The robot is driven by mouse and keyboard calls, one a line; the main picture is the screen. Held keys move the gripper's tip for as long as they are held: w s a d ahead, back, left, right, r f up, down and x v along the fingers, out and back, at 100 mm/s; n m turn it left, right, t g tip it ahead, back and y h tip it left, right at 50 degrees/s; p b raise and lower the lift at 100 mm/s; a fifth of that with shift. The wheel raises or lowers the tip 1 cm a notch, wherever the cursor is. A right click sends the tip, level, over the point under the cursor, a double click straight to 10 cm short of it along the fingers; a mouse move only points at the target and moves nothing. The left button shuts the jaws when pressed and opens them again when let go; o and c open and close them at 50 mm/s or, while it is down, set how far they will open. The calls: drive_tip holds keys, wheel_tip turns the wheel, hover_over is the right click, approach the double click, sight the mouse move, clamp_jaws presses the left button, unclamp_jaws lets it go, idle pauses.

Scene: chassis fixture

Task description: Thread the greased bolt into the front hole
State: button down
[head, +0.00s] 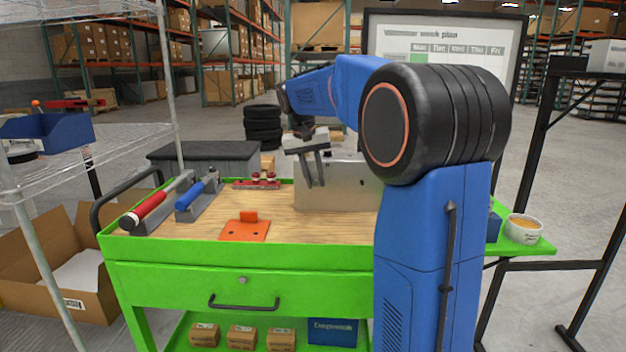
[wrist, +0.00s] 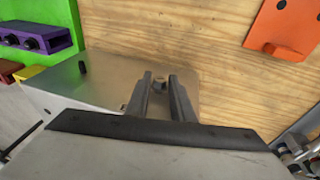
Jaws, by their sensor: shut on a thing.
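My gripper (head: 316,184) is over the workbench, in front of the grey metal chassis fixture (head: 345,190) as the head view shows it. In the wrist view its two dark fingers (wrist: 160,84) are close together. A small dark round piece, which looks like the bolt's end (wrist: 158,86), sits between the fingertips. Most of the bolt is hidden by the fingers, and I cannot tell whether it touches the fixture. The fixture's metal top (wrist: 65,90) shows left of the fingers, with a short dark peg standing on it. The front hole cannot be made out clearly.
An orange bracket (head: 245,229) lies on the wooden top; it also shows in the wrist view (wrist: 285,30). A white tub of amber paste (head: 523,229) is on the right shelf. A purple block (wrist: 35,36) stands beyond the fixture.

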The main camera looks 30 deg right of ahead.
drive_tip(key=shift+s+d+t+y, duration=0.15)
drive_tip(key=shift+t+y, duration=0.35)
drive_tip(key=shift+y, duration=0.3)
drive_tip(key=shift+d+t+y, duration=0.15)
drive_tip(key=shift+t+y, duration=0.35)
drive_tip(key=shift+y, duration=0.3)
drive_tip(key=shift+s+d+f+y, duration=0.1)
drive_tip(key=shift+d+y, duration=0.05)
drive_tip(key=shift+y, duration=0.15)
drive_tip(key=shift+s+d+f+m+t+y, duration=0.1)
drive_tip(key=shift+m+t+y, duration=0.1)
drive_tip(key=shift+t+y, duration=0.35)
drive_tip(key=shift+d+f+m+t+y, duration=0.1)
drive_tip(key=shift+m+t+y, duration=0.1)
drive_tip(key=shift+t+y, duration=0.35)
drive_tip(key=shift+s+d+f+t+y, duration=0.1)
drive_tip(key=shift+t+y, duration=0.4)
drive_tip(key=shift+y, duration=0.3)
drive_tip(key=shift+d+t+y, duration=0.1)
drive_tip(key=shift+t+y, duration=0.4)
drive_tip(key=shift+y, duration=0.3)
